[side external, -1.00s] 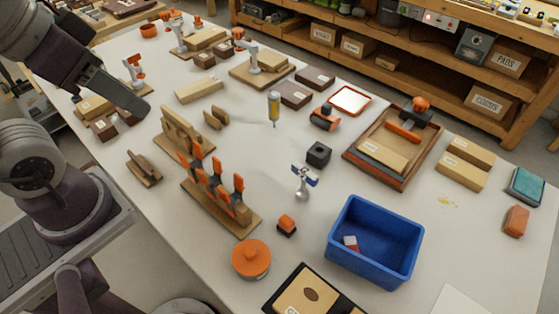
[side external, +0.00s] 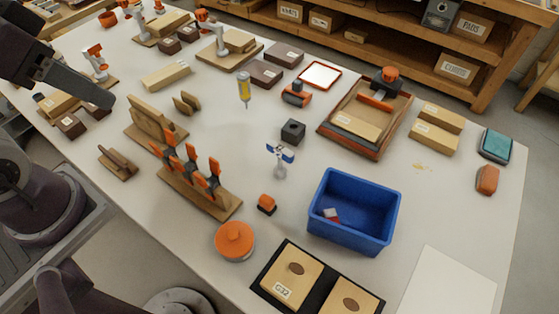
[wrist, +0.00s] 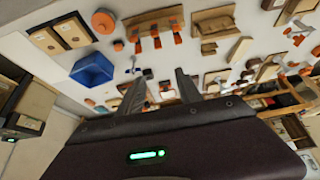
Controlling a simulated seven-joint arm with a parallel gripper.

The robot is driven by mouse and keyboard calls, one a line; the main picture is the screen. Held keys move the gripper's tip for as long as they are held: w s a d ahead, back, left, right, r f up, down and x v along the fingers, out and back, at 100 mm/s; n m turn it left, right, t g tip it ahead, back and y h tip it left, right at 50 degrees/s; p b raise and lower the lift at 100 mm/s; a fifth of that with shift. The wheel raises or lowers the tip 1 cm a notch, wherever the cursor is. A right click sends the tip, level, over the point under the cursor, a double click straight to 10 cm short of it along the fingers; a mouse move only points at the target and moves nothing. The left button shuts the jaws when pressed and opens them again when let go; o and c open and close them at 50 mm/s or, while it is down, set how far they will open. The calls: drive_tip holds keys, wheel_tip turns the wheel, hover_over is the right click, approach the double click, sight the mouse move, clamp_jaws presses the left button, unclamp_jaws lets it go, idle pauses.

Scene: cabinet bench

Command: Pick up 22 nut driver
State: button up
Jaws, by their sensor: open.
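A tool with a yellow and grey handle (side external: 244,88) stands shaft down near the middle of the white table in the side view; it looks like a driver, but I cannot read a size on it. A second small tool with blue and silver parts (side external: 280,158) is nearer the blue bin. My gripper (wrist: 160,82) shows in the wrist view with its two dark fingers apart and nothing between them. In the side view a dark finger (side external: 85,90) hangs at the upper left, well left of the yellow-handled tool.
A blue bin (side external: 315,225) holds a small red and white item. A wooden rack with orange clamps (side external: 200,190), an orange round lid (side external: 234,240) and a black cube (side external: 292,131) stand around the middle. Wooden blocks (side external: 166,75) lie behind. Bare table surrounds the yellow-handled tool.

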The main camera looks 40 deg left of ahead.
drive_tip(key=n+g+h, duration=0.8)
drive_tip(key=n+h, duration=0.3)
drive_tip(key=n, duration=0.2)
hover_over(275, 144)
drive_tip(key=s+a, duration=0.3)
drive_tip(key=a, duration=0.2)
wheel_tip(275, 144, down, 17)
drive_tip(key=w+f+n, duration=0.1)
drive_tip(key=f, duration=0.1)
drive_tip(key=w+f+n+t+h, duration=0.1)
drive_tip(key=f, duration=0.2)
drive_tip(key=w+f+n+h, duration=0.1)
drive_tip(key=f+n, duration=0.1)
drive_tip(key=f, duration=0.1)
drive_tip(key=shift+a, duration=0.1)
drive_tip(key=shift+w+f+t+h, duration=0.15)
drive_tip(key=shift+f+t+h, duration=0.15)
drive_tip(key=shift+f, duration=0.05)
drive_tip(key=x, duration=0.7)
drive_tip(key=shift+r, duration=0.25)
clamp_jaws()
